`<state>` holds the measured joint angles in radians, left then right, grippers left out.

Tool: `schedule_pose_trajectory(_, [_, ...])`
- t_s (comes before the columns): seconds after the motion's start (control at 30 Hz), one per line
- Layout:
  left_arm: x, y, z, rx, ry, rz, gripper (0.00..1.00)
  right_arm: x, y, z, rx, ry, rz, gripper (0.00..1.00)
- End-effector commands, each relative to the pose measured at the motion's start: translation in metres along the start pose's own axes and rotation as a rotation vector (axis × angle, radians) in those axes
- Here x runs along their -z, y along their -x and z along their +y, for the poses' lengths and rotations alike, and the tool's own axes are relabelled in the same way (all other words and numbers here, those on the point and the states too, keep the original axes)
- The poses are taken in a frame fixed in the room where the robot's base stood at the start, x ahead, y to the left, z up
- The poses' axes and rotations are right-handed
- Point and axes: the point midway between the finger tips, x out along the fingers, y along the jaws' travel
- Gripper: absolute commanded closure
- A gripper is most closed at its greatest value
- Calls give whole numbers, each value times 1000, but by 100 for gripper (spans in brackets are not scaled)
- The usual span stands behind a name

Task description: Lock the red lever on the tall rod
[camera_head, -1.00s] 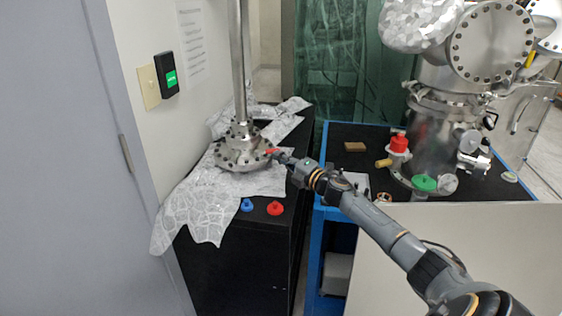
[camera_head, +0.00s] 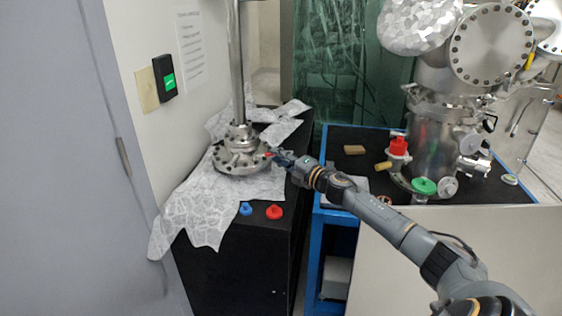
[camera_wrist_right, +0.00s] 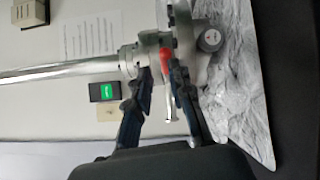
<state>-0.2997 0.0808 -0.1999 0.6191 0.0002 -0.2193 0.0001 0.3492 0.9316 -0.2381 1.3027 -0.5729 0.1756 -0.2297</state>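The tall rod (camera_head: 238,75) stands upright on a round metal flange (camera_head: 232,163) on the black cabinet at left. A small red lever (camera_head: 267,154) sits at the flange's right side. In the right wrist view the rod (camera_wrist_right: 60,70) lies sideways and the red lever (camera_wrist_right: 166,58) shows between the fingertips. My right gripper (camera_head: 278,157) is at the lever, reaching in from the right. In the wrist view its two dark fingers (camera_wrist_right: 163,80) are apart, with a gap between them. Contact with the lever cannot be told. My left gripper is not in view.
Crumpled foil (camera_head: 195,205) lies under the flange. A blue knob (camera_head: 245,208) and a red knob (camera_head: 274,212) lie on the black cabinet's front. A blue-framed cart (camera_head: 330,215) with metal chamber parts stands at right. A wall (camera_head: 140,45) is close on the left.

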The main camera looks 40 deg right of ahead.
Motion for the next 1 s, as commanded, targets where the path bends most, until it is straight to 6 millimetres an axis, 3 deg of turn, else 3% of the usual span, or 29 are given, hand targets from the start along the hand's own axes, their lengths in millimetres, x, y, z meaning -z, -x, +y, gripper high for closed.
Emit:
schedule_pose_trajectory(0.03, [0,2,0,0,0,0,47,-21,-1,44,-46,22,-34,100])
schedule_pose_trajectory(0.23, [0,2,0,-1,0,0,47,-21,0,77,-43,18,-24,100])
schedule_pose_trajectory(0.43, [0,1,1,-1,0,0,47,-21,1,88,-37,13,-20,100])
schedule_pose_trajectory(1.0, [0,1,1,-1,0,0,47,-19,1,86,-33,11,-17,100])
